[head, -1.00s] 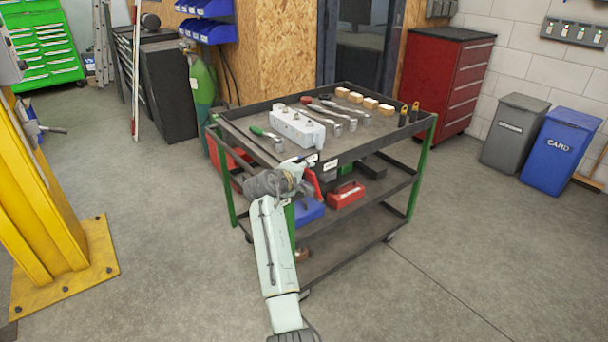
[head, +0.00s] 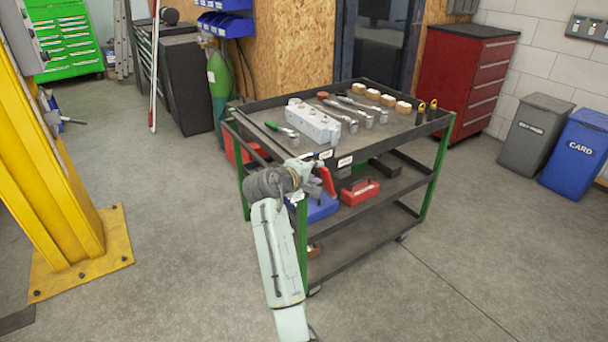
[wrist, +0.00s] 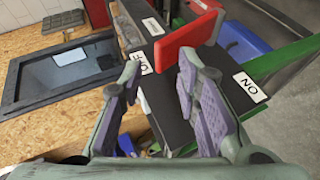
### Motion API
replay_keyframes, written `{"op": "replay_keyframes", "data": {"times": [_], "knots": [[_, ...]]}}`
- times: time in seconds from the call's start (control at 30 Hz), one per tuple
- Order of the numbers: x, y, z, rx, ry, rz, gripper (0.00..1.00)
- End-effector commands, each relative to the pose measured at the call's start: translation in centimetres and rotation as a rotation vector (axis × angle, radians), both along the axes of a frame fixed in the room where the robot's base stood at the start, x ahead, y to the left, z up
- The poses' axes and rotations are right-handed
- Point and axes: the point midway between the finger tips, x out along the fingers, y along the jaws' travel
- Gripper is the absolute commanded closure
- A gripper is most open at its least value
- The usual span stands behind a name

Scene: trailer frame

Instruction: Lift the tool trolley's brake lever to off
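The tool trolley (head: 318,155) is a dark multi-shelf cart with green legs. Its red brake lever (head: 328,182) is on the near side, just below the top tray. The lever also shows large in the wrist view (wrist: 192,38), beside a dark panel bearing an upside-down ON label (wrist: 250,87) and a second white label (wrist: 139,62), partly hidden by a finger. My gripper (head: 303,170) is at the trolley's near corner, just left of the lever. In the wrist view its purple-padded fingers (wrist: 160,72) are apart, with the lever's end just beyond them; contact cannot be told.
The trolley top holds a grey block (head: 314,124), several wrenches and wooden blocks. A red toolbox (head: 360,192) and a blue box (head: 322,208) sit on the shelf below the lever. A yellow post (head: 55,190) stands at left.

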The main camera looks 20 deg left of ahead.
Motion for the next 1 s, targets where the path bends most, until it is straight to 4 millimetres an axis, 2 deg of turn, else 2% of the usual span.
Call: {"op": "replay_keyframes", "data": {"times": [0.1, 0.3, 0.83, 0.93, 1.0], "knots": [[-2.2, 0.9, 0.8, 0.002, 0.0, 0.007, 0.7], [-4.2, 1.6, 1.6, 0.001, 0.002, 0.011, 0.7], [-4.6, 1.9, 1.7, 0.003, 0.001, 0.015, 0.7], [-4.8, 3.2, 2.7, 0.038, -0.035, 0.051, 0.7], [-5.4, 5.3, 4.4, 0.099, -0.094, 0.11, 0.7]]}}
